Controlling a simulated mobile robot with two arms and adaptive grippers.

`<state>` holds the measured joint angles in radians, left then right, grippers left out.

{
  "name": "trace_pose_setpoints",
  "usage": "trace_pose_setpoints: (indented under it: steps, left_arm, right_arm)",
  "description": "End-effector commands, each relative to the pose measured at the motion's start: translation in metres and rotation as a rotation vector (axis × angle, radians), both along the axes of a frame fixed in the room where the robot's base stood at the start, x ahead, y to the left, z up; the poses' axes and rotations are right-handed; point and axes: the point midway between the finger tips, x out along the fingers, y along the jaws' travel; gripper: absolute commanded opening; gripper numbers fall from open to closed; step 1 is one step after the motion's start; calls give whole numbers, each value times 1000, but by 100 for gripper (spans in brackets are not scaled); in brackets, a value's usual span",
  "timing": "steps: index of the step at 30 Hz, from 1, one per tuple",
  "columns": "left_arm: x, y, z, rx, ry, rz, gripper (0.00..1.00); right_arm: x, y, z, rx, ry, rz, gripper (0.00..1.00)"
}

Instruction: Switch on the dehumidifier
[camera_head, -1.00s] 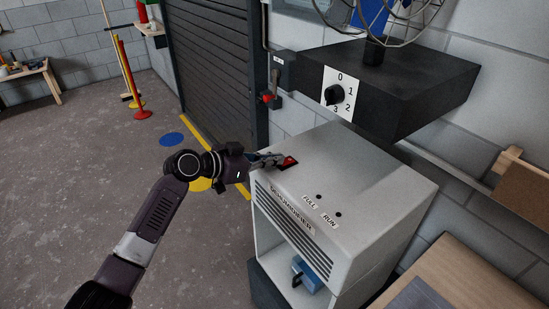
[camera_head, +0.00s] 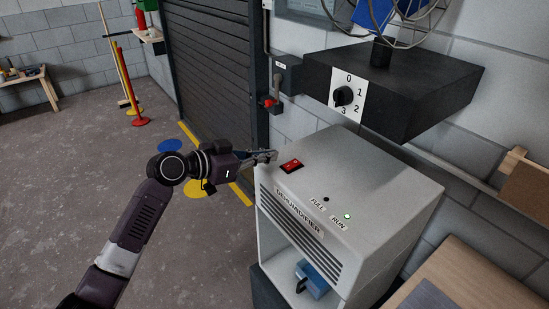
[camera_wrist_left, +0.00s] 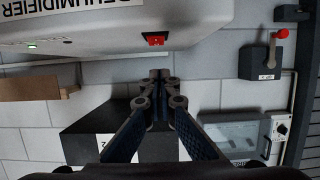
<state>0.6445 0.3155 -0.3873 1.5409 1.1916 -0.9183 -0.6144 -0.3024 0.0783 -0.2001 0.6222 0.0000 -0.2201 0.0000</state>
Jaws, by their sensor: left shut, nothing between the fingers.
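The dehumidifier (camera_head: 370,188) is a light grey box with a front grille and a DEHUMIDIFIER label. Its red rocker switch (camera_head: 291,166) sits on the top near the left edge and also shows in the left wrist view (camera_wrist_left: 156,39). The RUN light (camera_head: 348,216) glows green; the FULL light (camera_head: 325,199) is dark. My left gripper (camera_head: 273,155) is shut and empty, just left of the switch and apart from it. In the left wrist view its closed fingertips (camera_wrist_left: 160,75) lie below the switch in the picture. My right gripper is in neither view.
A black shelf box (camera_head: 425,88) with a rotary dial (camera_head: 344,96) overhangs the dehumidifier's back. A grey wall box with a red knob (camera_head: 268,102) is beside the roller shutter (camera_head: 215,70). A blue container (camera_head: 312,279) sits in the dehumidifier's lower bay. Open floor lies left.

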Motion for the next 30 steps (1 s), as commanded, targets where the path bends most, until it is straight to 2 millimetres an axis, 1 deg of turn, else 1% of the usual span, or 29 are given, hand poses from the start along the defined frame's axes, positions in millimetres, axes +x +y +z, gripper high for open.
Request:
trace_pose_setpoints:
  steps: [1, 6, 9, 14, 25, 26, 28, 29, 30]
  left_arm:
    - [-7, 10, -5, 2, -4, 0, 0]
    - [-28, 37, 0, 0, -2, -1, 0]
    - [-36, 48, 3, 0, -1, -1, 0]
    - [-43, 56, 6, -1, -1, -2, 0]
    - [-43, 57, 6, -2, 1, -1, 0]
    - [-43, 58, 4, -3, 6, 3, 0]
    - [-38, 62, -10, -5, 29, 27, 0]
    - [-34, 66, -19, -5, 44, 45, 0]
    - [-28, 71, -36, -7, 69, 76, 0]
  right_arm:
    - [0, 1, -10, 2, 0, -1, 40]
    - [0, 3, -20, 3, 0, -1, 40]
    - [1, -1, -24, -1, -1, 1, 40]
    - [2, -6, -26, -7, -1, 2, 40]
    - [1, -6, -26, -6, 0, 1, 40]
    - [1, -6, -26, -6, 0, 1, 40]
    - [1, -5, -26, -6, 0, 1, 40]
    - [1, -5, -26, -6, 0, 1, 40]
    - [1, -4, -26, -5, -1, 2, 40]
